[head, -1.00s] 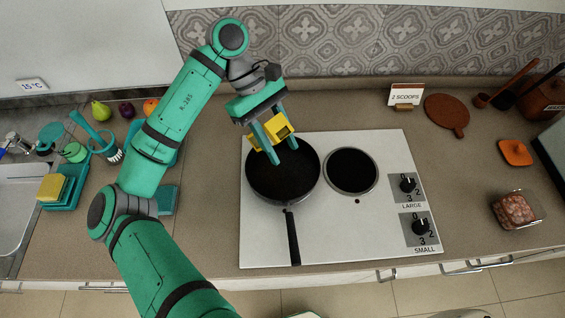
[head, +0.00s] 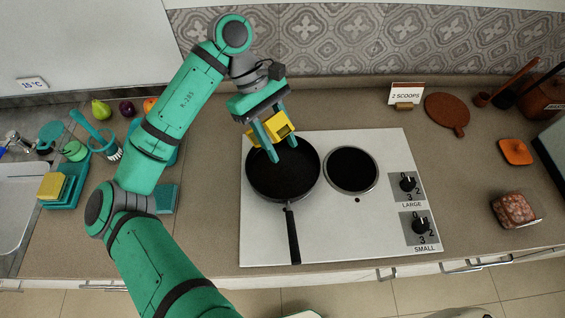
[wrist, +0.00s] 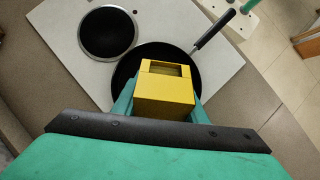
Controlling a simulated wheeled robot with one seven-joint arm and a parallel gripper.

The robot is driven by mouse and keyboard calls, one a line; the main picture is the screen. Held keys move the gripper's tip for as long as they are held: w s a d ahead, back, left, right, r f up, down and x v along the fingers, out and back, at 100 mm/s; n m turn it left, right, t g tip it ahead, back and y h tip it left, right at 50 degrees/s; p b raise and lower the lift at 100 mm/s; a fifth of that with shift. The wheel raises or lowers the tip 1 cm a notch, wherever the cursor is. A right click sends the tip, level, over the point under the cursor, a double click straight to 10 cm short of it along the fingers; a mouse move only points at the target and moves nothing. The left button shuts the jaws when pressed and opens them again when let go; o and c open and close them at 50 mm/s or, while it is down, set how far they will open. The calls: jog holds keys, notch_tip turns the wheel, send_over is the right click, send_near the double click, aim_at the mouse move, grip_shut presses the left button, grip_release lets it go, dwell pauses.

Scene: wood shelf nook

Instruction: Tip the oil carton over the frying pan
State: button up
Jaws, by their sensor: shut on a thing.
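The yellow oil carton (head: 271,127) is held between the two teal fingers of my gripper (head: 276,153), above the back part of the frying pan (head: 285,182). The gripper is shut on the carton. In the wrist view the carton (wrist: 165,98) shows a dark recessed opening at its end, with the black pan (wrist: 205,62) beyond it. The carton looks tilted, with its opening end toward the right in the head view. The black pan sits on the left burner of the white hob, its handle pointing to the front. I cannot see any oil flowing.
The hob (head: 390,150) has a bare burner (head: 351,170) to the right of the pan and two knobs (head: 420,226). A "2 SCOOPS" sign (head: 406,94) stands behind.

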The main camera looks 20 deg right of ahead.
jog(key=shift+w+a+f+t+p, duration=0.1)
jog(key=shift+w+f+t+p, duration=0.1)
jog(key=shift+t+p, duration=0.2)
dwell(0.7)
jog(key=shift+a+y, duration=0.1)
jog(key=shift+y, duration=0.2)
jog(key=shift+w+f+p, duration=0.15)
jog(key=shift+w+p, duration=0.05)
jog(key=shift+p, duration=0.1)
jog(key=shift+a+f+t+p, duration=0.15)
jog(key=shift+t+p, duration=0.15)
jog(key=shift+t, duration=0.2)
dwell(0.5)
jog(key=shift+f, duration=0.2)
